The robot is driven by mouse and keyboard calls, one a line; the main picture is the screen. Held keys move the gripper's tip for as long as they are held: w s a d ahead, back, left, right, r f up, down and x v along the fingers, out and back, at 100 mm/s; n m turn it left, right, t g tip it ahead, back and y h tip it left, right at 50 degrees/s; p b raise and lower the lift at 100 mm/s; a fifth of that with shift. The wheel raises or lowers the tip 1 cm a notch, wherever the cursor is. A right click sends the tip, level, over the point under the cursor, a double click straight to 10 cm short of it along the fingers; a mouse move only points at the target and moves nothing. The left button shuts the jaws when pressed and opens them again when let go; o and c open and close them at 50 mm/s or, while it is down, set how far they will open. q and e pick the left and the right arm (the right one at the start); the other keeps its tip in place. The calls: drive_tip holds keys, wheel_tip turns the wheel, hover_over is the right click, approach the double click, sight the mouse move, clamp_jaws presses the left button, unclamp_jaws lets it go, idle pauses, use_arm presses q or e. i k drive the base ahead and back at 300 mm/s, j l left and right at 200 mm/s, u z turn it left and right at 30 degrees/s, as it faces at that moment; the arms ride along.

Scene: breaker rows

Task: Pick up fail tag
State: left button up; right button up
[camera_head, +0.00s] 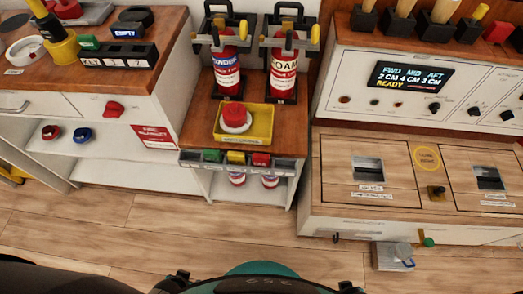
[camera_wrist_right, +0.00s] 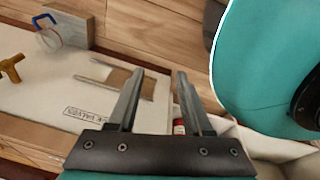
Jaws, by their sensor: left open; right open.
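A rack on the front edge of the middle stand holds a green tag (camera_head: 212,155), a yellow tag (camera_head: 236,157) and a red tag (camera_head: 261,160). Their lettering is too small to read, so I cannot tell which is the fail tag. My left gripper (camera_head: 175,282) shows only as a dark part at the bottom edge. My right gripper (camera_head: 347,287) is also at the bottom edge, well short of the rack. In the right wrist view my right gripper (camera_wrist_right: 158,74) is open, with nothing between its fingers.
A yellow tray (camera_head: 262,125) with a red-topped white button stands behind the rack. Two red extinguishers (camera_head: 227,70) stand behind it. A white cabinet (camera_head: 80,110) is at left, a wooden console (camera_head: 330,165) at right. The floor (camera_head: 130,225) in front is clear.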

sight(259, 160)
drive_tip(key=j+z, duration=0.4)
drive_tip(key=k+j+z, duration=0.15)
drive_tip(key=j+z, duration=0.25)
drive_tip(key=k+j+z, duration=0.15)
drive_tip(key=z, duration=0.25)
drive_tip(key=j, duration=0.1)
